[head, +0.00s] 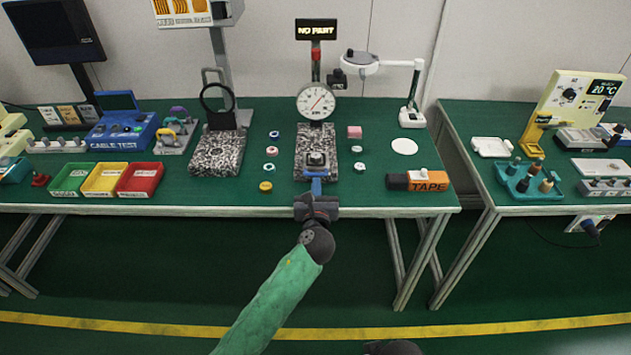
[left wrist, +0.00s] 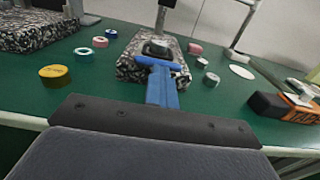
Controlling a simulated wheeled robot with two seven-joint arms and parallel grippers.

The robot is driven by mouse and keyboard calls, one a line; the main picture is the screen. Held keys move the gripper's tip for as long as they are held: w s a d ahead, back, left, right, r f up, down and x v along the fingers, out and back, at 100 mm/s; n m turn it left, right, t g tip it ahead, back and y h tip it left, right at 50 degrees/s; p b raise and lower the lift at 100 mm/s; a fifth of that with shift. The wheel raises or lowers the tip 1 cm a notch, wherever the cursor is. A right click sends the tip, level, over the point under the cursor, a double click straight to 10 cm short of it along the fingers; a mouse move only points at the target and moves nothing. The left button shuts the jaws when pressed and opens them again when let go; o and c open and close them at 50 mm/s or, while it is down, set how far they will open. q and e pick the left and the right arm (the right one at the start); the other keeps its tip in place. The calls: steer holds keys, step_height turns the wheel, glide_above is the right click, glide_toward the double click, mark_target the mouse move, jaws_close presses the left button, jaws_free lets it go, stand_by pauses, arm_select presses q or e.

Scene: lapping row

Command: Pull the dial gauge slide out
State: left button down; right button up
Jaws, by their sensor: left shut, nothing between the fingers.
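The dial gauge (head: 316,102) stands upright on a speckled stone base (head: 302,165), its round white face toward me. A dark and silver slide (head: 317,159) sits on the base below the gauge; it also shows in the left wrist view (left wrist: 157,47). A blue crossbar handle (left wrist: 158,62) is on the slide's near side. My left gripper (head: 316,180) is shut and empty, its blue fingers reaching up to the handle. I cannot tell whether they touch it.
An orange and black tape box (head: 425,181) lies right of the base. Small rings and a yellow roll (head: 266,186) lie left of it; a pink block (head: 354,132) is right. Another speckled base (head: 217,155) stands left. The floor before the table looks clear.

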arm_select(q)
steer(key=c, duration=0.6)
jaws_free()
arm_select(e)
steer(key=shift+f, duration=0.1)
arm_select(q)
steer(key=s+b, duration=0.1)
steer(key=s, duration=0.6)
steer(key=shift+s, duration=0.35)
arm_select(e)
steer(key=shift+w+a+f, duration=0.3)
steer(key=shift+a+f, duration=0.3)
steer(key=shift+a, duration=0.15)
arm_select(q)
steer(key=shift+c, duration=0.4)
